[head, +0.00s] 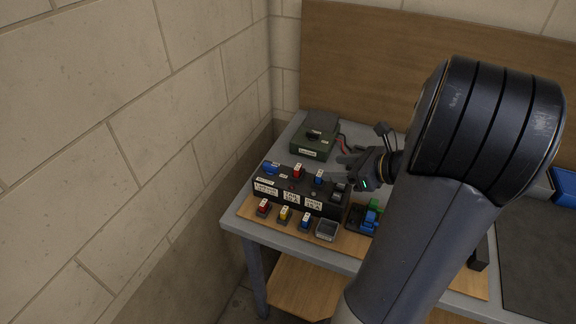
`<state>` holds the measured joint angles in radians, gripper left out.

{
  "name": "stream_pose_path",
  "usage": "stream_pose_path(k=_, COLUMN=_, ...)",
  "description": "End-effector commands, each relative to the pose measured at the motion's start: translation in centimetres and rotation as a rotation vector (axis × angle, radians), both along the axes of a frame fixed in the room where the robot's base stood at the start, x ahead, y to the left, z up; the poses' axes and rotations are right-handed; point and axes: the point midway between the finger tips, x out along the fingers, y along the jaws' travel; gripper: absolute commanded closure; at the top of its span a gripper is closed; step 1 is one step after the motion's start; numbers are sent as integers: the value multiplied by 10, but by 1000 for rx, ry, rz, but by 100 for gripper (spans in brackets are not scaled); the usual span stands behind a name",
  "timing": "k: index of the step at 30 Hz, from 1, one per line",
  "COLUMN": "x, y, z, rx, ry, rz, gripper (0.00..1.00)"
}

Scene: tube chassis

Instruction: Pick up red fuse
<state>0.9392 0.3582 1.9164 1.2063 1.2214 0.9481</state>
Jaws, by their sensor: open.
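One small red fuse (264,208) with a white label stands on the wooden board at the front left of the table. Another red piece (297,171) with a pale label sits on top of the black chassis (317,204). A yellow fuse (284,214) and a blue fuse (305,221) stand in a row to the right of the front red one. My gripper (345,169) is open, at the right end of the chassis, apart from both red pieces. Whether anything lies between its fingers is too small to tell.
A green box (313,145) stands behind the chassis. A blue piece (319,177) sits on the chassis top. A small grey tray (326,230) and a blue-and-green part (368,218) are to the right of the fuse row. My arm hides the table's right middle. A block wall (190,130) borders the left.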

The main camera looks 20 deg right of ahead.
Motion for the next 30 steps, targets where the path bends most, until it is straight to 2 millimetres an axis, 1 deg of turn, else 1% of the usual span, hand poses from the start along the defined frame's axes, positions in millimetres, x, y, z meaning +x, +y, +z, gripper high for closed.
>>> stream_pose_path(k=6, x=24, y=18, z=-15, rx=1, ry=2, rz=7, gripper=46)
stream_pose_path(k=9, x=32, y=24, z=-21, rx=-1, ry=2, rz=7, gripper=46)
stream_pose_path(k=15, x=41, y=31, z=-25, rx=-1, ry=3, rz=7, gripper=46)
stream_pose_path(k=21, x=62, y=48, z=-34, rx=-1, ry=4, rz=8, gripper=46)
stream_pose_path(k=24, x=70, y=53, z=-41, rx=-2, ry=2, rz=8, gripper=46)
stream_pose_path(k=30, x=75, y=55, z=-44, rx=-4, ry=1, rz=5, gripper=46)
